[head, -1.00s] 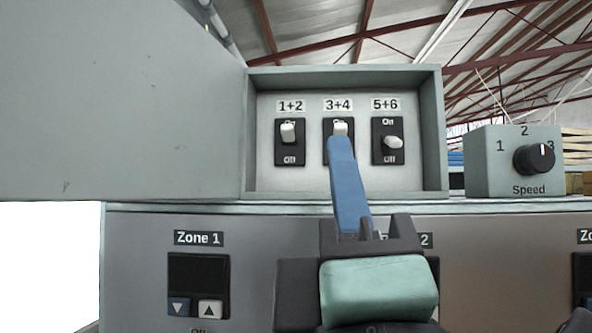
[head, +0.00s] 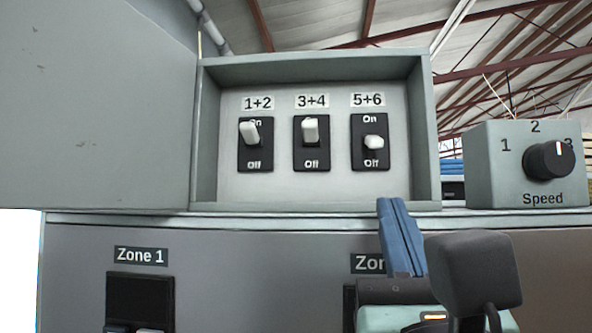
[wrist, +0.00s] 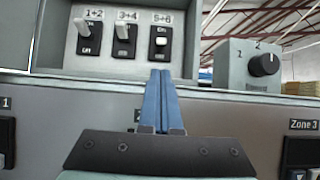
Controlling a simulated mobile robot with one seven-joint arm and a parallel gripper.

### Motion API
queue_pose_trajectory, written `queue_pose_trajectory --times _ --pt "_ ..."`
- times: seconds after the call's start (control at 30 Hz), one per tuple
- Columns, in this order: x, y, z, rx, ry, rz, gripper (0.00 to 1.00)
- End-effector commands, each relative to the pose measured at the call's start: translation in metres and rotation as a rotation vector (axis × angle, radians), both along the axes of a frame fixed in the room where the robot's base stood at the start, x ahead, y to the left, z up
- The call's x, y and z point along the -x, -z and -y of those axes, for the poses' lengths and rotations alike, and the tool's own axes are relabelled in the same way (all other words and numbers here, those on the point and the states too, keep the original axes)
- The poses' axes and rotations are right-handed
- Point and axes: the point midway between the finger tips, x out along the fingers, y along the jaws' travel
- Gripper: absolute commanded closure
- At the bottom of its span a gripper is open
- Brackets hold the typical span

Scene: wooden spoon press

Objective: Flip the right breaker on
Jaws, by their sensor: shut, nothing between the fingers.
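The right breaker, labelled 5+6 (head: 373,143), sits at the right of the open breaker box (head: 320,203). Its white lever is low, near "Off". The 1+2 breaker (head: 250,134) and the 3+4 breaker (head: 310,131) have their levers up, near "On". My gripper (head: 393,203) has blue fingers closed together, with nothing between them. It is below and slightly right of the right breaker, near the box's lower edge, apart from the lever. In the wrist view the gripper (wrist: 160,73) points up just under the 5+6 breaker (wrist: 161,42).
A speed box with a black knob (head: 548,160) stands right of the breaker box. The open grey door (head: 90,110) fills the left side. The panel below carries a Zone 1 display (head: 140,298). The space in front of the breakers is clear.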

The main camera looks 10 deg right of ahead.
Motion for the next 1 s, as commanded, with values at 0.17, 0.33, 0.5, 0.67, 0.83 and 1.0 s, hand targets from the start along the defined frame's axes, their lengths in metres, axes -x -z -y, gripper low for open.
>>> queue_pose_trajectory --times 0.17,0.33,0.5,0.67,0.83,1.0 --pt "-0.002 -0.003 0.000 -0.002 -0.002 0.001 1.00" --pt "-0.018 -0.017 0.005 -0.005 -0.003 -0.001 1.00" --pt "-0.044 -0.036 0.012 -0.005 -0.004 -0.001 1.00" --pt "-0.065 -0.050 0.018 -0.005 -0.003 -0.001 1.00" --pt "-0.077 -0.056 0.022 -0.004 -0.003 0.001 1.00" --pt "-0.080 -0.057 0.023 -0.003 -0.004 0.002 1.00"
